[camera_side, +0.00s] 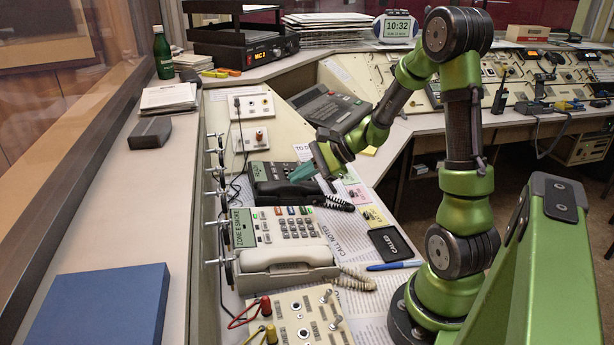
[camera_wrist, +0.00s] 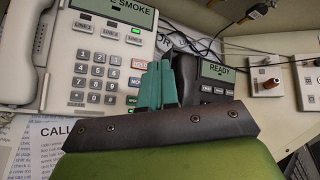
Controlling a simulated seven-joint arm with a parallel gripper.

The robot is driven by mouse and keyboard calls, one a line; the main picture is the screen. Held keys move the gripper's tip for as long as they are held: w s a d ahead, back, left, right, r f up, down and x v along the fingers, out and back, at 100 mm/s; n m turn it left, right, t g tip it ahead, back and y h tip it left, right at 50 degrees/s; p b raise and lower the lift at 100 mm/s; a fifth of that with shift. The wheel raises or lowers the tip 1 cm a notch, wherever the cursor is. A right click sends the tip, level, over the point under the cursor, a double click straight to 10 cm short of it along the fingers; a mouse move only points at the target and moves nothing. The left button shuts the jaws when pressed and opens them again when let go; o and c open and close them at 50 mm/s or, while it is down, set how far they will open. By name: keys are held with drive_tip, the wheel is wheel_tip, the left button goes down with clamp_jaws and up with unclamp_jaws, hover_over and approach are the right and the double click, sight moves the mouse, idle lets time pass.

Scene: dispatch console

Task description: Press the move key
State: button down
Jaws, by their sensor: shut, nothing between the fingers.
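A white desk phone (camera_side: 287,228) with a display reading about smoke stands on the console in the side view. It also fills the upper left of the wrist view (camera_wrist: 122,45). My gripper (camera_side: 299,173) has teal fingers, shut and empty, hanging above the dark phone (camera_side: 279,187). In the wrist view its fingertips (camera_wrist: 160,67) overlap the right edge of the white phone and hide part of it.
The white handset (camera_side: 285,257) and its coiled cord lie nearer the front. A switch panel (camera_side: 303,317) with upright toggles and cables is in front of them. A black pad (camera_side: 390,243) and blue pen (camera_side: 394,265) lie right. A blue folder (camera_side: 98,308) rests on the left ledge.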

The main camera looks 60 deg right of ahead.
drive_tip(key=shift+w+a+f, duration=0.1)
drive_tip(key=shift+f, duration=0.95)
drive_tip(key=shift+w+a+f, duration=0.1)
drive_tip(key=shift+a+f, duration=0.05)
drive_tip(key=shift+f, duration=0.85)
drive_tip(key=shift+w+a+f, duration=0.1)
drive_tip(key=shift+f, duration=0.95)
drive_tip(key=shift+f, duration=0.1)
drive_tip(key=shift+f, duration=0.3)
drive_tip(key=shift+w+f, duration=0.1)
drive_tip(key=shift+f, duration=0.25)
drive_tip(key=shift+r, duration=0.75)
drive_tip(key=shift+s+d+r, duration=0.15)
drive_tip(key=shift+s+r, duration=0.05)
drive_tip(key=shift+r, duration=1.05)
drive_tip(key=shift+s+d+r, duration=0.15)
drive_tip(key=shift+r, duration=1.1)
